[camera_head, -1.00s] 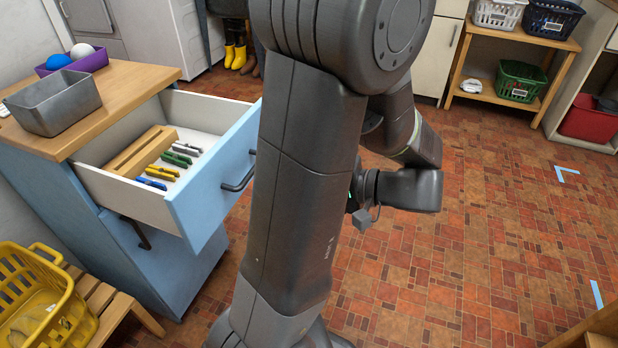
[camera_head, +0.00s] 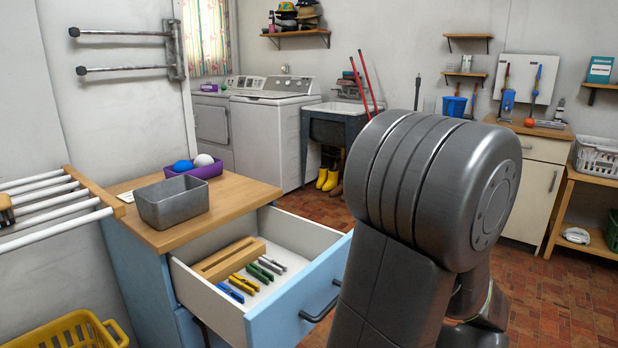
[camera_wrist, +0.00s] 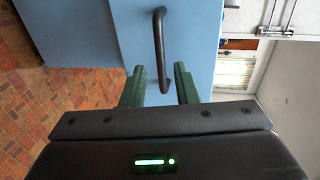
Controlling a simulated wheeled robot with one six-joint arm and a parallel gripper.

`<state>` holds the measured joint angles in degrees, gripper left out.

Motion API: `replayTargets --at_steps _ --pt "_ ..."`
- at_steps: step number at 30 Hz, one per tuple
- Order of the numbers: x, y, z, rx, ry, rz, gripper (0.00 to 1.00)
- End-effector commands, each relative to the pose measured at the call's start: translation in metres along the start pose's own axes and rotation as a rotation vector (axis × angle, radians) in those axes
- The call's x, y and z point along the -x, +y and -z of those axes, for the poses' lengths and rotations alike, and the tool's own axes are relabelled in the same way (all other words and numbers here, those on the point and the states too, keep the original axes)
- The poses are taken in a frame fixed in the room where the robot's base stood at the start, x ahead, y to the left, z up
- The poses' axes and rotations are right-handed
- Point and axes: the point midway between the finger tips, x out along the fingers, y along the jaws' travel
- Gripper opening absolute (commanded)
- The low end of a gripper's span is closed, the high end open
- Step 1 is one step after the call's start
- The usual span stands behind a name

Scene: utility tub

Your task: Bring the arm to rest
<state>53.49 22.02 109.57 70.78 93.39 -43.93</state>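My arm (camera_head: 395,270) stands folded in the right middle of the head view, and it hides my gripper there. In the wrist view my gripper (camera_wrist: 159,80) shows two dark green fingers spread apart, with nothing held between them. The black drawer handle (camera_wrist: 160,40) shows beyond them on the blue drawer front, its lower end lining up with the gap. How far it is from the fingertips I cannot tell. In the head view the blue drawer (camera_head: 285,310) stands pulled open left of my arm.
The drawer holds a wooden block (camera_head: 228,260) and several coloured pegs. On the cabinet top (camera_head: 225,205) stand a grey metal bin (camera_head: 172,203) and a purple tray (camera_head: 205,172) with two balls. A yellow basket (camera_head: 70,330) is at lower left. Open tiled floor (camera_head: 560,300) lies right.

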Motion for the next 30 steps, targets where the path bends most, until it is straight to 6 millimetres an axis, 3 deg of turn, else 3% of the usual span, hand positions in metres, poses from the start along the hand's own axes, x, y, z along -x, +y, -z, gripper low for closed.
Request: replayTargets --at_steps 9,15,30 --pt "-0.048 0.001 -0.001 0.0 -0.004 0.0 0.27" --pt "-0.068 0.0 0.0 0.001 -0.002 0.0 0.27" --pt "-0.076 0.0 0.0 0.0 0.001 0.0 0.27"
